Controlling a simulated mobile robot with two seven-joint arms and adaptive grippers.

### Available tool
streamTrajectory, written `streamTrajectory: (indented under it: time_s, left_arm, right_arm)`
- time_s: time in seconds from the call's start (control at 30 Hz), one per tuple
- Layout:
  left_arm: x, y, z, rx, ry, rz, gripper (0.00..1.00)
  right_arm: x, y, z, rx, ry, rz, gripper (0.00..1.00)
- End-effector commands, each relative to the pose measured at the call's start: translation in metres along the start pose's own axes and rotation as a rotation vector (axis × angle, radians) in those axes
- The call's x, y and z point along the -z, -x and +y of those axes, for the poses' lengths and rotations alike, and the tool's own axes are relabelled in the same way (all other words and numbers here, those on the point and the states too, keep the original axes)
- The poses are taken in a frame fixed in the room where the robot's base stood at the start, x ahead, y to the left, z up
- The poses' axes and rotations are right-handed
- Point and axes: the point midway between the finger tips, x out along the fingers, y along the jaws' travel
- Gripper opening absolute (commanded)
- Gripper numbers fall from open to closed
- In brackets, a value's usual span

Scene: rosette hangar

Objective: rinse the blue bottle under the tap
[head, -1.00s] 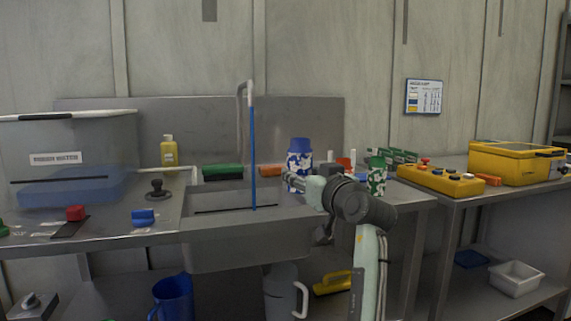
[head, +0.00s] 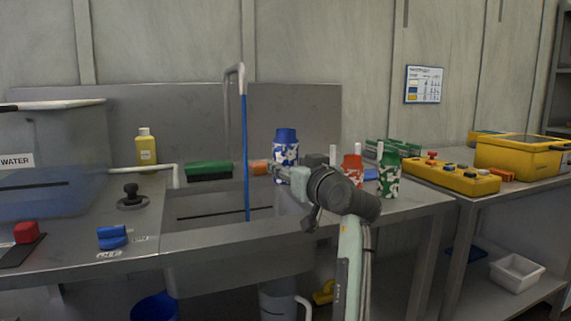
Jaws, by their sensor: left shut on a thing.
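The blue bottle (head: 287,160), blue-and-white patterned with a blue cap, is upright at the right side of the sink. My left gripper (head: 283,174) is shut on it, and its fingers hide part of the lower body. The tap (head: 233,72) is a bent grey pipe with a pale end behind the sink (head: 215,240). A straight blue stream (head: 246,150) drops from it into the basin. The bottle is apart from the stream, to its right. My right gripper is not in view.
A red bottle (head: 352,168) and a green bottle (head: 388,175) stand right of my left gripper. A yellow soap bottle (head: 146,150) and green brush (head: 209,170) are behind the sink. A clear water tank (head: 50,150) stands left. A blue valve handle (head: 112,237) sits on the front counter.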

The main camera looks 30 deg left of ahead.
Motion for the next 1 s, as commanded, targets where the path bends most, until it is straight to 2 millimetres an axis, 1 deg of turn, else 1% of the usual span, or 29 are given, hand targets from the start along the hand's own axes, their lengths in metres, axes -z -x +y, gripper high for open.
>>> streamTrajectory:
  time_s: [0.1, 0.17, 0.2, 0.5, 0.9, 1.0]
  left_arm:
    - [0.002, -0.009, -0.003, 0.001, -0.001, 0.001, 0.18]
    - [0.003, -0.015, -0.005, 0.002, -0.002, 0.002, 0.18]
    - [0.003, -0.019, -0.007, 0.002, -0.002, 0.001, 0.18]
    - [0.003, -0.054, -0.019, 0.002, -0.001, 0.001, 0.18]
    - [0.002, -0.099, -0.035, 0.002, -0.002, 0.001, 0.18]
    - [0.001, -0.111, -0.038, 0.002, -0.002, 0.001, 0.18]
  right_arm:
    - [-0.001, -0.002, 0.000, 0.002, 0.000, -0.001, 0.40]
    - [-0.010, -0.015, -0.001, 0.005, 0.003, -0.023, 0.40]
    - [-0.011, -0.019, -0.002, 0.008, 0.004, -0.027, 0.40]
    - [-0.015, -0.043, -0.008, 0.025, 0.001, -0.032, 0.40]
    - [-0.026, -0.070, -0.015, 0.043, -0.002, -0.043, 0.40]
    - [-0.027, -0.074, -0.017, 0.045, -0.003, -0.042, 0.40]
